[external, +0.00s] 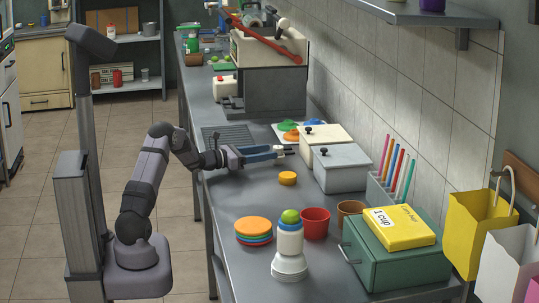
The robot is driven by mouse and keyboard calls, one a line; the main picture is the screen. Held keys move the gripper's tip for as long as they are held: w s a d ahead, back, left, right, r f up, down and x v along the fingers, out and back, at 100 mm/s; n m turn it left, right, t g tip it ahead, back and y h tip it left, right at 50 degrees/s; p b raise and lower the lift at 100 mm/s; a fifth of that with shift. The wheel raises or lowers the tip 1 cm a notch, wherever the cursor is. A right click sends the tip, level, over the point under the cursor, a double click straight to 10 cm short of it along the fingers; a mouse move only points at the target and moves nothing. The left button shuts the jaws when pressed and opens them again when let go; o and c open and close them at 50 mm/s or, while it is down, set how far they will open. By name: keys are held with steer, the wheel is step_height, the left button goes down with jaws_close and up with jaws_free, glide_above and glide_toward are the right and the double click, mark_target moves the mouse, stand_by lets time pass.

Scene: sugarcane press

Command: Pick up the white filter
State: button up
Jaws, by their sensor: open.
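I cannot tell for sure which thing is the white filter. One white candidate is a stepped, flared piece (289,265) near the front of the counter, under or just in front of a white container (289,238) with a green ball (290,216) on top. My gripper (284,152) is open, with its blue-grey fingers pointing right, over the counter beside the lidded boxes. No object shows clearly between the fingers. The candidate white piece is well in front of my gripper, apart from it.
Two lidded boxes, cream (322,138) and grey (342,166), stand at the wall. An orange puck (287,178) lies below my gripper. Colored discs (253,231), a red cup (315,223), a brown cup (349,212) and a green box (395,262) are nearer. The front-left counter is clear.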

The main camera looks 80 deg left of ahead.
mark_target(278, 150)
steer(key=shift+w+a+r+p, duration=0.1)
steer(key=shift+w+a+p, duration=0.1)
steer(key=shift+w, duration=0.65)
steer(key=shift+w+a+f+p, duration=0.1)
steer(key=shift+w+a+p, duration=0.05)
steer(key=shift+w, duration=0.7)
steer(key=shift+w+a+r+p, duration=0.1)
steer(key=shift+w+a+p, duration=0.1)
steer(key=shift+w, duration=0.65)
steer(key=c, duration=1.1)
